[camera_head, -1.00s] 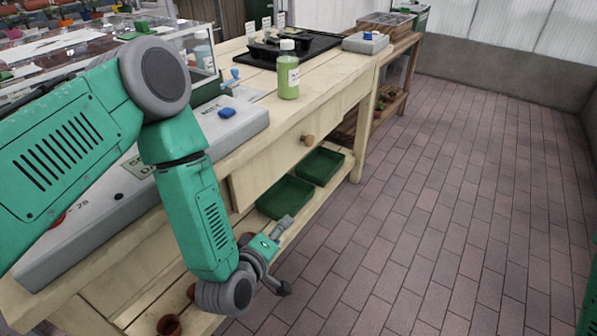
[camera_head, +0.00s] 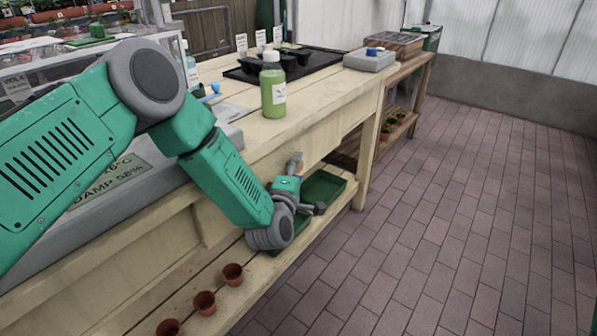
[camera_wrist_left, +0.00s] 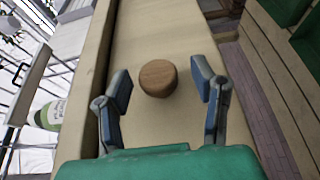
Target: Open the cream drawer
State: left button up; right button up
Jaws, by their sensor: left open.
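The cream drawer (camera_wrist_left: 140,45) has a pale wooden front with a round brown knob (camera_wrist_left: 158,78). In the left wrist view the knob lies between the two fingers of my left gripper (camera_wrist_left: 160,88), with a gap on each side. The fingers are open and do not touch the knob. In the head view my left gripper (camera_head: 306,183) is in front of the bench's front side, and my arm hides the knob and most of the drawer front. The drawer looks closed. My right gripper is not in view.
A green bottle (camera_head: 273,88) stands on the bench top near its front edge, with a black tray (camera_head: 315,68) behind it. Green trays (camera_head: 322,188) and several terracotta pots (camera_head: 205,303) sit on the lower shelf. The brick floor (camera_head: 450,220) to the right is clear.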

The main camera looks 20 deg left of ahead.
pick_arm(q)
jog(key=shift+w, duration=0.6)
jog(key=shift+a, duration=0.1)
grip_shut()
